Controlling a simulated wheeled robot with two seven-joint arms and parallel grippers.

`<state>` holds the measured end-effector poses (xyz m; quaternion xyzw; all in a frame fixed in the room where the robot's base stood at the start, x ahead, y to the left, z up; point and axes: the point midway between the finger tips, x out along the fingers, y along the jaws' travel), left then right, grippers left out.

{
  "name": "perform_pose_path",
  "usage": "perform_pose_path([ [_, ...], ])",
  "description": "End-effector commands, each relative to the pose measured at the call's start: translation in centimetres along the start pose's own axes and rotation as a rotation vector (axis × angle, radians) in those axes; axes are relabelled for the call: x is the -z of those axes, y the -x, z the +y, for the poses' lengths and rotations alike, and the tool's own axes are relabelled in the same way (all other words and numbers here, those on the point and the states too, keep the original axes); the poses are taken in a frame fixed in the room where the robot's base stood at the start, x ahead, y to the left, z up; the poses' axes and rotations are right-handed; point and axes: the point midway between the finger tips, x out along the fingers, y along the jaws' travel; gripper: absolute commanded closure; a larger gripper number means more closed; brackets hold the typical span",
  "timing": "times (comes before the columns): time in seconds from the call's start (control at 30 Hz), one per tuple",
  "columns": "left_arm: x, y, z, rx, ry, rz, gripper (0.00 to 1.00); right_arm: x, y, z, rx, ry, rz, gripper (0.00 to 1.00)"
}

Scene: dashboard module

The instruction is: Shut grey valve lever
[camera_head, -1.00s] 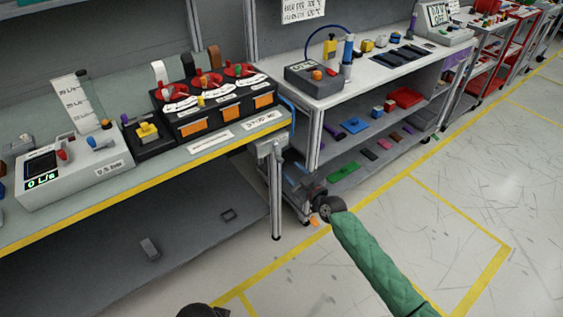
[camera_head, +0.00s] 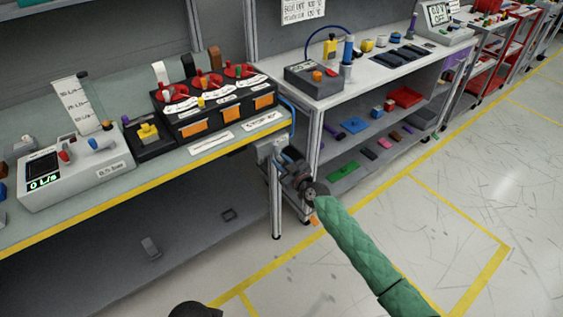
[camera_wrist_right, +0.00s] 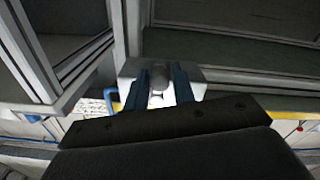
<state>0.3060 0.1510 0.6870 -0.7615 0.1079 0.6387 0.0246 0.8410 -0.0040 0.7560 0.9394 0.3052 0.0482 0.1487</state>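A light grey box (camera_head: 270,149) is fixed at the right front corner of the bench, and it also shows in the right wrist view (camera_wrist_right: 205,73). A rounded grey part (camera_wrist_right: 158,80), which looks like the valve lever, stands out from it there. My right gripper (camera_head: 286,154) is at this corner, pointing at the box. In the right wrist view its two fingers (camera_wrist_right: 160,90) are apart, one on each side of the grey part. I cannot tell whether they touch it.
On the bench (camera_head: 150,188) stand a meter box (camera_head: 88,180) reading 0 L/s and a black unit (camera_head: 215,118) with red knobs. A blue hose (camera_wrist_right: 84,106) runs near the corner. A second shelf table (camera_head: 375,75) stands close behind my right gripper. The floor to the right is clear.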

Motion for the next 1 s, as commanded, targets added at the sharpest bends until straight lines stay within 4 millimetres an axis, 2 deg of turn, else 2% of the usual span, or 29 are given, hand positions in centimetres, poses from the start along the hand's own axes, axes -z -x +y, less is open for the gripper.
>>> perform_pose_path([
  [0.03, 0.0, 0.0, 0.1, -0.001, -0.001, 0.001, 0.64, 0.0, 0.0, 0.0, 0.000, 0.000, 0.000, 0.85],
  [0.1, 0.1, 0.0, 0.1, -0.002, -0.001, 0.001, 0.64, 0.0, 0.0, 0.0, 0.000, 0.000, 0.000, 0.98],
  [0.13, 0.1, 0.0, 0.1, -0.002, -0.002, 0.002, 0.64, 0.0, 0.0, 0.0, 0.000, 0.000, 0.000, 1.00],
  [0.67, 0.1, -0.1, 0.1, -0.002, -0.003, 0.002, 0.64, 0.1, 0.0, -0.3, 0.001, -0.058, 0.000, 1.00],
  [1.0, 0.1, -0.1, 0.1, -0.001, -0.003, 0.003, 0.64, 0.6, 0.0, -1.3, 0.001, -0.257, 0.001, 1.00],
])
